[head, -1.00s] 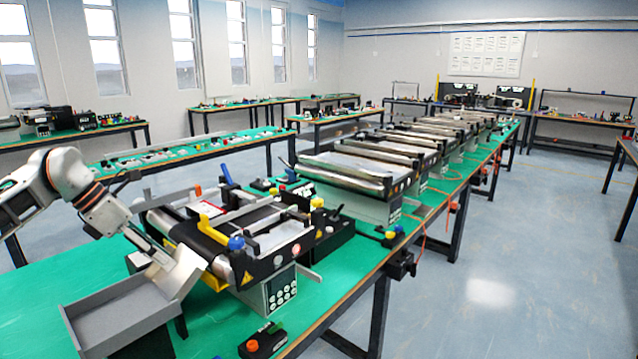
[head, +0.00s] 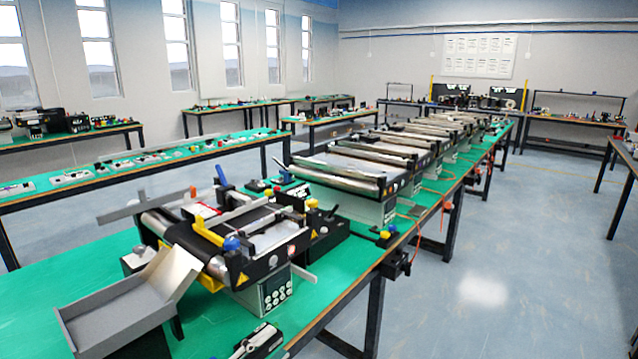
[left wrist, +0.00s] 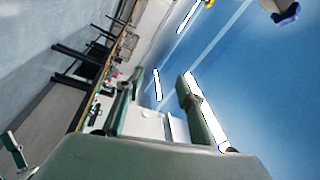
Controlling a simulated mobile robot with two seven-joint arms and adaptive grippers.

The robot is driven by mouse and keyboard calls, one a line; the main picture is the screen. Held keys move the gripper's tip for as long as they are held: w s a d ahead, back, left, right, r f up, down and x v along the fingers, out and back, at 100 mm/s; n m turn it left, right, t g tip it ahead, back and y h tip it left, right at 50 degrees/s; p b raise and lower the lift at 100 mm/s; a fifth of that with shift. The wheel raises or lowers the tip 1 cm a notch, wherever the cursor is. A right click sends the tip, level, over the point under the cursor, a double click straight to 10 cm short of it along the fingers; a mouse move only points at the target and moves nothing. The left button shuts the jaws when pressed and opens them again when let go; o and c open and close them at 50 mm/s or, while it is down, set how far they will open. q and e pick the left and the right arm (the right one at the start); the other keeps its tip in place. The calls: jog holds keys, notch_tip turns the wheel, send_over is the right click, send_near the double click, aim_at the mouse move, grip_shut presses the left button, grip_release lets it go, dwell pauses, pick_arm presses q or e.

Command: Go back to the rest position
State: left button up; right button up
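My left gripper (head: 260,340) shows small and partly cut off at the bottom edge of the head view, in front of the near conveyor. In the left wrist view its two fingers (left wrist: 157,112) stand apart with nothing between them, so it is open and empty. That view is tilted and looks out over the room and the blue ceiling with its strip lights. My right gripper is in neither view.
A mini conveyor (head: 262,258) stands on the green bench, with a grey tray (head: 118,312) at its left end. More conveyors (head: 345,180) run back along the bench. The floor (head: 480,270) to the right is clear.

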pick_arm(q)
jog(key=s+a+f+n+g+y, duration=0.1)
jog(key=s+a+f+n+y, duration=0.3)
jog(key=f, duration=0.5)
jog(key=s+a+f+n+g+y, duration=0.1)
jog(key=s+a+f+n+y, duration=0.3)
jog(key=s+f+n, duration=0.4)
jog(key=s+a+f+n+g+y, duration=0.2)
jog(key=s+a+f+n+y, duration=0.2)
jog(key=s+f+n, duration=0.3)
jog(key=s+f, duration=0.3)
jog(key=shift+s+f, duration=0.2)
jog(key=shift+s, duration=0.1)
dwell(1.4)
